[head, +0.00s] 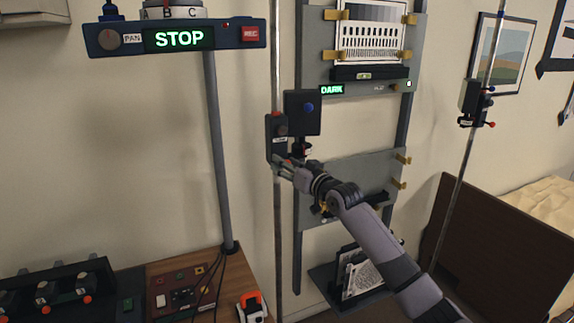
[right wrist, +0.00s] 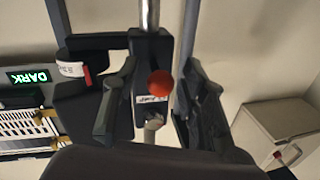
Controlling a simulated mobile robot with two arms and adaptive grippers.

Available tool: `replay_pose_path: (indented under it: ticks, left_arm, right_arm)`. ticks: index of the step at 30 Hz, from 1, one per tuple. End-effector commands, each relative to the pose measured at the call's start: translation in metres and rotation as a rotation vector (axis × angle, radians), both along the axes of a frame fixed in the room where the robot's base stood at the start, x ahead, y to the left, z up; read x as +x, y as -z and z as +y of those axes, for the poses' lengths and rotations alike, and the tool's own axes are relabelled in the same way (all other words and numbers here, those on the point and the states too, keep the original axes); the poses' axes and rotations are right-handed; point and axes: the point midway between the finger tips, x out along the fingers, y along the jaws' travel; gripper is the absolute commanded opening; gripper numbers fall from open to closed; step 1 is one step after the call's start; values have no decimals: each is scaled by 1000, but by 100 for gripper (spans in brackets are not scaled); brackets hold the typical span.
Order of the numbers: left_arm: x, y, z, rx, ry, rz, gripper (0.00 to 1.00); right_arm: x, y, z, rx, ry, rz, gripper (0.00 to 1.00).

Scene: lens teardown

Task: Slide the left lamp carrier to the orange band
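The left lamp carrier (head: 277,138) is a dark block on the left upright pole (head: 278,220). My right gripper (head: 284,167) is at the carrier's lower end. In the right wrist view, the carrier (right wrist: 142,100) with its red ball knob (right wrist: 160,82) stands between my two fingers (right wrist: 155,100). The fingers are close to both sides; whether they press on it is unclear. I cannot make out the orange band. My left gripper is not in view.
A second carrier (head: 474,100) hangs on the right pole (head: 462,165). A rack with a "DARK" display (head: 332,90) stands behind my right arm. A "STOP" panel (head: 178,39) is at upper left. A desk (head: 170,268) with controls and an orange-and-white device (head: 251,305) is below.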

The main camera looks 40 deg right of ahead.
Motion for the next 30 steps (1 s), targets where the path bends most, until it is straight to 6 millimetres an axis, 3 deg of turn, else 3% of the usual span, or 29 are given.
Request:
replay_pose_path:
  ticks: [8,13,30]
  left_arm:
    - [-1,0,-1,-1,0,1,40]
    - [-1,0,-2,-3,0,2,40]
    - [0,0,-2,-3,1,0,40]
  right_arm:
    - [0,0,0,1,0,0,41]
    - [-11,1,0,1,0,1,41]
    - [-106,2,4,0,1,2,41]
